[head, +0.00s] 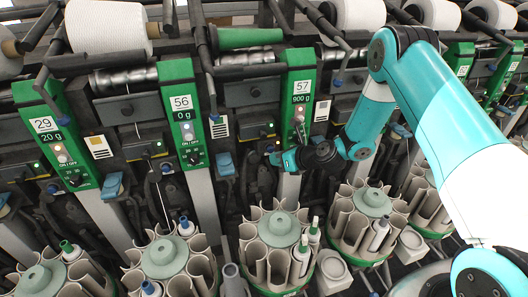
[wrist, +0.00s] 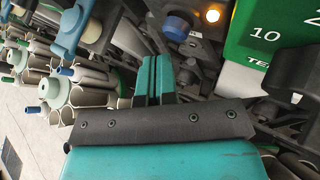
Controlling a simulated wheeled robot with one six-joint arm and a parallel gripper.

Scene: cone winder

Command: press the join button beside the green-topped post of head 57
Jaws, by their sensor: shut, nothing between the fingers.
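The green-topped post of head 57 (head: 300,92) stands right of centre in the head view, its display reading 900 g. Part of its green panel (wrist: 268,40) fills the upper right of the wrist view. Left of that panel is a round blue button (wrist: 178,27) on a dark housing, with a lit amber lamp beside it.
Posts 56 (head: 183,110) and 29 (head: 48,125) stand to the left. Round magazines of tubes (head: 278,226) line the front below my gripper. Blue levers (head: 226,163) stick out nearby.

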